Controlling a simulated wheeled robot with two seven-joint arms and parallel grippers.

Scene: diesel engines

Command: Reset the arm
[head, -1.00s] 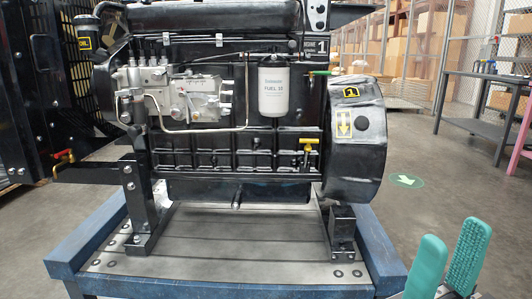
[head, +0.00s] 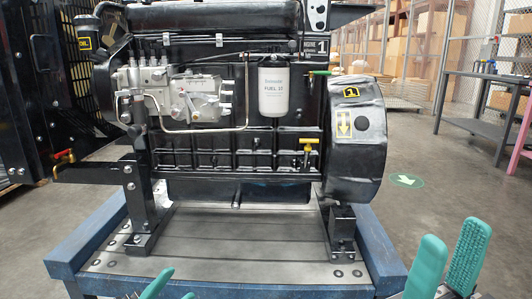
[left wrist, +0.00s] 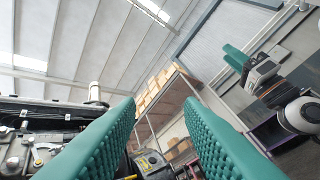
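My left gripper (head: 174,284) shows only as teal fingertips at the bottom edge of the head view, in front of the blue stand. In the left wrist view its two teal fingers (left wrist: 160,100) stand apart with nothing between them. My right gripper (head: 454,232) is at the lower right of the head view, its two teal fingers upright, apart and empty. It also shows in the left wrist view (left wrist: 236,57), at the upper right. Both grippers are clear of the black diesel engine (head: 235,152). The left wrist and most of both arms are hidden in the head view.
The engine, with a white fuel filter (head: 272,92) and yellow handle (head: 309,146), stands on a blue-framed stand (head: 170,287). A grey table (head: 480,77) is at the right. Shelves of boxes (head: 405,45) stand behind. The floor right of the engine is open.

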